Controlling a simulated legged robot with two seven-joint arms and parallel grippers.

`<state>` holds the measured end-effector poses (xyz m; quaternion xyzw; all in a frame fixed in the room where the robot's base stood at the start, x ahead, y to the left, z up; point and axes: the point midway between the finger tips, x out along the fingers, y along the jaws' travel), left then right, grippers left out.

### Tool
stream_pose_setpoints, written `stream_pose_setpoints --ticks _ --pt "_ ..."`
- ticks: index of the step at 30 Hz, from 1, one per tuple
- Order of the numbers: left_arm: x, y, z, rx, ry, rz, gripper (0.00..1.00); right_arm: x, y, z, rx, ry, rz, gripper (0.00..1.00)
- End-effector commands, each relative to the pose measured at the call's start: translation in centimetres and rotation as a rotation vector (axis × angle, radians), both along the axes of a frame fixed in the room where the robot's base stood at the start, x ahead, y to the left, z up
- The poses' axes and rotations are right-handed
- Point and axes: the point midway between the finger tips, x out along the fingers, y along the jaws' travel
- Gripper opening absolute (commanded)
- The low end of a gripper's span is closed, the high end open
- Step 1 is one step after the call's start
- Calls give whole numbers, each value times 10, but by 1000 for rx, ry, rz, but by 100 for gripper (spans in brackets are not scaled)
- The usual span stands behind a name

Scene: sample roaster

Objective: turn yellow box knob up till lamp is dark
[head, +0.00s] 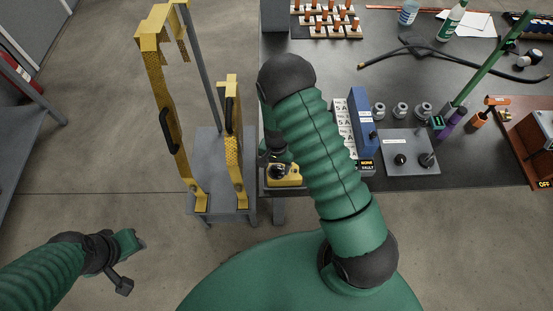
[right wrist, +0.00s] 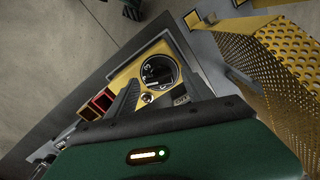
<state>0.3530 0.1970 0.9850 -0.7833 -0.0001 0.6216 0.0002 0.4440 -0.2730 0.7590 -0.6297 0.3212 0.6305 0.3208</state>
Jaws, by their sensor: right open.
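The yellow box (head: 291,181) stands at the left end of the dark table, partly hidden by my right arm in the head view. In the right wrist view, the yellow box (right wrist: 123,73) has a large black round dial (right wrist: 158,71) with white marks, a small round metal-rimmed part (right wrist: 147,98) and an OFF label (right wrist: 181,100). I cannot tell whether the small part is the knob or the lamp, or whether it is lit. My right gripper (right wrist: 157,84) is open over the box, its fingers apart around the small part and dial; contact is unclear. My left gripper (head: 135,243) hangs over the floor.
Yellow perforated guards (head: 166,100) with black handles stand on a grey cart (head: 225,204) just left of the box. A blue upright box (head: 362,118), a grey panel with black knobs (head: 408,139) and an orange-handled tool (head: 480,119) are on the table to the right.

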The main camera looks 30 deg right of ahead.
Motion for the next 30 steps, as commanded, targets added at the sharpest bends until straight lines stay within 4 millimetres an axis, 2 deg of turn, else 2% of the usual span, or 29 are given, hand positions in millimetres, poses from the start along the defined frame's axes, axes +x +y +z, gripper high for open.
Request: stream_pose_setpoints --ticks 5,12,18,22,30 --pt "0 0 2 0 0 0 36 2 0 38 -1 -6 3 60" --pt "0 0 6 0 0 0 36 2 1 109 1 -6 2 60" --pt "0 0 9 0 0 0 36 2 0 151 0 -2 1 60" --pt "0 0 9 0 0 0 36 2 0 162 0 0 1 60" --pt "0 0 9 0 0 0 36 1 0 163 0 1 0 60"
